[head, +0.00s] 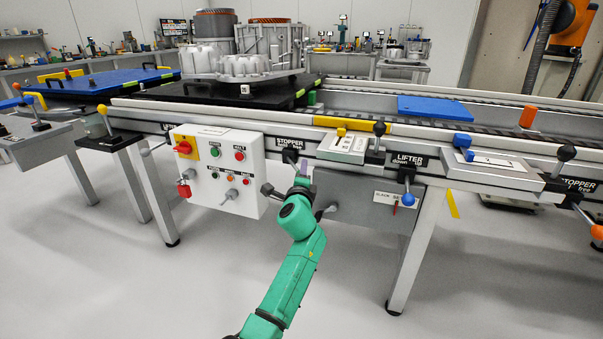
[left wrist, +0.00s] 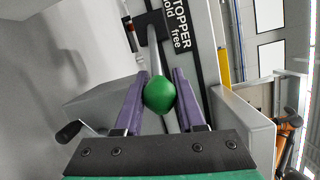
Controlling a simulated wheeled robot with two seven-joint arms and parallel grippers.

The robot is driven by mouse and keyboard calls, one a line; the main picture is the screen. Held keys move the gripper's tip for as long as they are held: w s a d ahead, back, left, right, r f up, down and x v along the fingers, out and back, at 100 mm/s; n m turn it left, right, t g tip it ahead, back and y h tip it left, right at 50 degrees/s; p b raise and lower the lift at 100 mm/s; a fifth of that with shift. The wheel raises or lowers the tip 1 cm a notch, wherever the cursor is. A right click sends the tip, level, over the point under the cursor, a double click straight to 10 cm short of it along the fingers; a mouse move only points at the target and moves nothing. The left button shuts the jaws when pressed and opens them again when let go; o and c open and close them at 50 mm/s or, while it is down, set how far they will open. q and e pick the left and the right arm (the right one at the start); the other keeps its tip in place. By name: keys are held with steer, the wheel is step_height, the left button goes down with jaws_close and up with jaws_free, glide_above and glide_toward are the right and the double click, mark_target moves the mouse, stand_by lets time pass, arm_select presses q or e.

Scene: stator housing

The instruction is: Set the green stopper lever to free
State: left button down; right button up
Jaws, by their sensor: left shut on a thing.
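The green stopper lever's ball knob (left wrist: 160,95) sits between my left gripper's purple fingers (left wrist: 158,98) in the left wrist view. The gripper is shut on it. The lever's metal rod (left wrist: 155,55) runs from the knob to a dark pivot plate beside the label (left wrist: 180,28) reading STOPPER, hold and free. In the head view my left gripper (head: 302,172) is at the front rail, just below the STOPPER label (head: 294,143). There the gripper hides the green knob and the "hold" word. My right gripper is in neither view.
A white control box (head: 219,165) with buttons and red switches is left of the gripper. Farther right are the blue-knobbed LIFTER lever (head: 408,199) and another stopper lever with an orange knob (head: 597,232). The floor in front is clear.

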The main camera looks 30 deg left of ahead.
arm_select(q)
steer(key=shift+a+r, duration=0.1)
steer(key=shift+r, duration=0.25)
stand_by(0.6)
steer(key=c, duration=0.9)
jaws_free()
steer(key=o, duration=0.4)
steer(key=shift+f, duration=0.15)
steer(key=shift+c, duration=0.2)
steer(key=shift+f, duration=0.1)
